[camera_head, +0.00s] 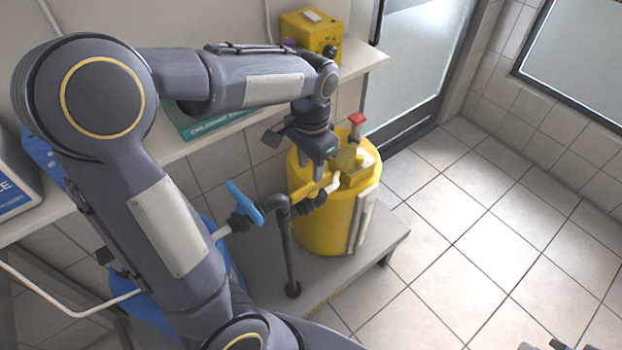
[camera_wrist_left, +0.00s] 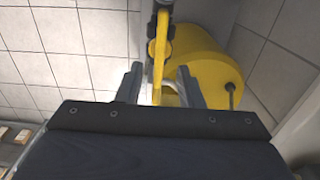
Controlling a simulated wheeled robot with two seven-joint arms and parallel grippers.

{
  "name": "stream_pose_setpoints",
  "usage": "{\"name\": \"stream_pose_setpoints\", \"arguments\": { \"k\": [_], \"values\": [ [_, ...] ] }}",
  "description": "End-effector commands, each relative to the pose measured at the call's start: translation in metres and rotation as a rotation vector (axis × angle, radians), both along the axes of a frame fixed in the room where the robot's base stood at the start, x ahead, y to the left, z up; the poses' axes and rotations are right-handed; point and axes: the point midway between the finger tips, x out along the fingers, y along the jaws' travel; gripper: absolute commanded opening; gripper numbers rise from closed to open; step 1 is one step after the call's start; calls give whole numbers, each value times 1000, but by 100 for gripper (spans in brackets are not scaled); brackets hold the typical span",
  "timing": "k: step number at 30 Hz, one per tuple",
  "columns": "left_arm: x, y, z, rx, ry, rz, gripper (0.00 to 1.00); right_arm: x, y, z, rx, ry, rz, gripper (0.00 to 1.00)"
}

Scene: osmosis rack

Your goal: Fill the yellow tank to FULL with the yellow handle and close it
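The yellow tank (camera_head: 318,232) stands upright on a low grey platform, with a pale vertical strip on its side. It also shows in the left wrist view (camera_wrist_left: 208,72). The yellow handle (camera_head: 305,191) is a bar at the dark pipe beside the tank, partly hidden by my gripper. My left gripper (camera_head: 325,172) is over this handle, pointing down. In the left wrist view its two fingers are apart, with the yellow handle (camera_wrist_left: 158,62) between them and gaps on both sides. The tank's fill level is not readable. Dark parts at the head view's bottom right edge may be my right gripper.
A blue handle (camera_head: 245,203) sits on the pipework left of the yellow handle. A red-topped fitting (camera_head: 357,119) rises from the tank top. A dark upright pipe (camera_head: 290,250) stands in front. A shelf (camera_head: 365,62) holds a yellow box (camera_head: 312,35). Tiled floor at right is clear.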

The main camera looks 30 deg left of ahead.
Motion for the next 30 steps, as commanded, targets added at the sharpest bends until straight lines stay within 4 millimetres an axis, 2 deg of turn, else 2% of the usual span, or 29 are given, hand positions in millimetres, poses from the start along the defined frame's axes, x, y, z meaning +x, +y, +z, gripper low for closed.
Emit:
{"name": "stream_pose_setpoints", "arguments": {
  "k": [3,9,20,27,30],
  "values": [
    [-1,0,-22,0,5,1,34,0,0,-3,0,0,0,0],
    [-1,0,-45,-1,2,1,34,0,0,-5,0,0,0,0],
    [0,0,-51,-3,-1,2,34,0,0,-5,0,0,0,0],
    [0,0,-51,-3,-1,2,2,0,0,-5,0,0,0,0],
    [0,0,-50,-3,-1,2,0,0,0,-5,0,0,0,0]
  ]
}}
